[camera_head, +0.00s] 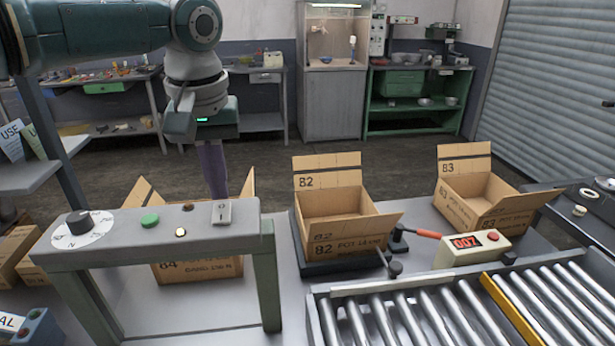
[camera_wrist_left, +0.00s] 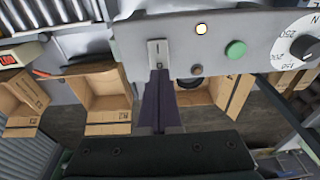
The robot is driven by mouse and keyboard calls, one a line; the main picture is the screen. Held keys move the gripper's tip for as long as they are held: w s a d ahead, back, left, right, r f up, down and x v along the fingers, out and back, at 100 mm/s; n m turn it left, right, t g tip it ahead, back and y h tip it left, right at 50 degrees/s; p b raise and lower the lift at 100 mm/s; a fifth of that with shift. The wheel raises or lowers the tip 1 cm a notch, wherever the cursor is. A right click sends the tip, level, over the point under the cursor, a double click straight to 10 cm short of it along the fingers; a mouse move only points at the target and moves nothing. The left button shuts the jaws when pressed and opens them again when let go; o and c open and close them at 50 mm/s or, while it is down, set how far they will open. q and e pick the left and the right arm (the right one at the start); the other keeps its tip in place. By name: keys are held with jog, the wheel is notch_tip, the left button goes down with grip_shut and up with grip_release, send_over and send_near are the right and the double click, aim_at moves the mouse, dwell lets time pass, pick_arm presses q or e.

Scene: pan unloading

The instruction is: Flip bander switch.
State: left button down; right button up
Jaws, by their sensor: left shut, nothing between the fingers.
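The switch (camera_head: 222,211) is a small pale plate with a rocker at the right end of the grey control panel (camera_head: 130,238). It also shows in the left wrist view (camera_wrist_left: 157,52). My left gripper (camera_head: 217,190) points down just behind the panel's far edge, its dark purple fingers together and empty. In the left wrist view the fingertips (camera_wrist_left: 160,76) are right at the lower edge of the switch plate; I cannot tell whether they touch it. The rocker's position is too small to read. My right gripper is not in view.
Open cartons B2 (camera_head: 340,215) and B3 (camera_head: 480,195) stand to the right, another carton (camera_head: 200,270) behind the panel. A roller conveyor (camera_head: 450,310) fills the front right.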

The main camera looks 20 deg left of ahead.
aim_at(222, 206)
pick_arm(q)
jog(key=shift+f+b, duration=0.4)
jog(key=shift+f, duration=0.35)
notch_tip(222, 206, up, 7)
jog(key=p, duration=0.8)
jog(key=shift+r, duration=0.1)
dwell(0.4)
